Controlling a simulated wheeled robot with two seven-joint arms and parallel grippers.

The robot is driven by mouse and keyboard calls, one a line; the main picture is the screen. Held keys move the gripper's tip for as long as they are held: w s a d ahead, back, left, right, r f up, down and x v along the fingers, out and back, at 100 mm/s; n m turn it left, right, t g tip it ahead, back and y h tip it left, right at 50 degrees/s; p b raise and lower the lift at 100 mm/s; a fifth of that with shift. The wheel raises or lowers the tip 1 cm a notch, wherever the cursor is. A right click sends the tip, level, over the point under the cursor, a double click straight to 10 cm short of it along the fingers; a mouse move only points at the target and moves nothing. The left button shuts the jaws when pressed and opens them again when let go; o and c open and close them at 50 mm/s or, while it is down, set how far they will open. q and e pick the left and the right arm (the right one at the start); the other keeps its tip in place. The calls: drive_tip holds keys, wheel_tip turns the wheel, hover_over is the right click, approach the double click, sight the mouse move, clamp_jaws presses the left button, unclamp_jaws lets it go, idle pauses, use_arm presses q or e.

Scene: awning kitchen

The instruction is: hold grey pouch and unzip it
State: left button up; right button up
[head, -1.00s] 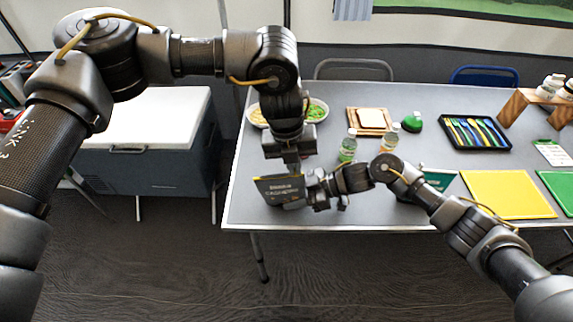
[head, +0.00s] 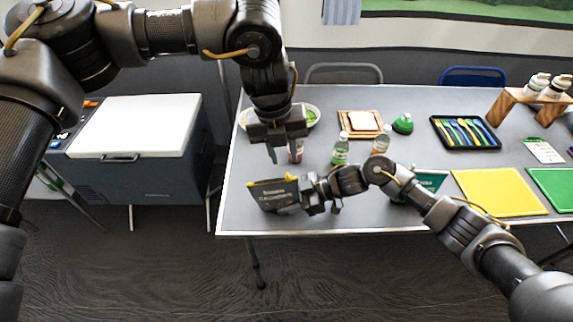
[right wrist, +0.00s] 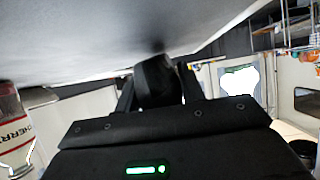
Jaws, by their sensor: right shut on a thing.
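The grey pouch (head: 279,196) is dark, with pale lettering and yellow showing along its top edge. It is at the front left of the table in the head view. My right gripper (head: 303,191) is shut on the pouch's right end. In the right wrist view, a dark part of the pouch (right wrist: 155,82) shows between the fingers. My left gripper (head: 284,152) is above and apart from the pouch, pointing down, with its fingers spread and nothing seen between them. I cannot tell how far the zip is open.
Bottles (head: 340,150) stand behind my right arm on the grey table (head: 240,215). A yellow mat (head: 498,192) and cutlery tray (head: 466,148) lie right.

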use_arm(q)
drive_tip(key=r, duration=0.5)
drive_tip(key=shift+a+r, duration=0.3)
drive_tip(key=shift+a, duration=0.1)
wheel_tip(320, 180, up, 12)
drive_tip(key=a, duration=0.1)
drive_tip(key=shift+a, duration=0.35)
drive_tip(key=shift+f, duration=0.1)
use_arm(e)
drive_tip(key=o, duration=0.9)
drive_tip(key=shift+o, duration=0.2)
use_arm(q)
drive_tip(key=shift+f+b, duration=0.45)
drive_tip(key=shift+b, duration=0.05)
use_arm(e)
drive_tip(key=v, duration=1)
drive_tip(key=shift+d+r, duration=0.2)
drive_tip(key=shift+d, duration=0.2)
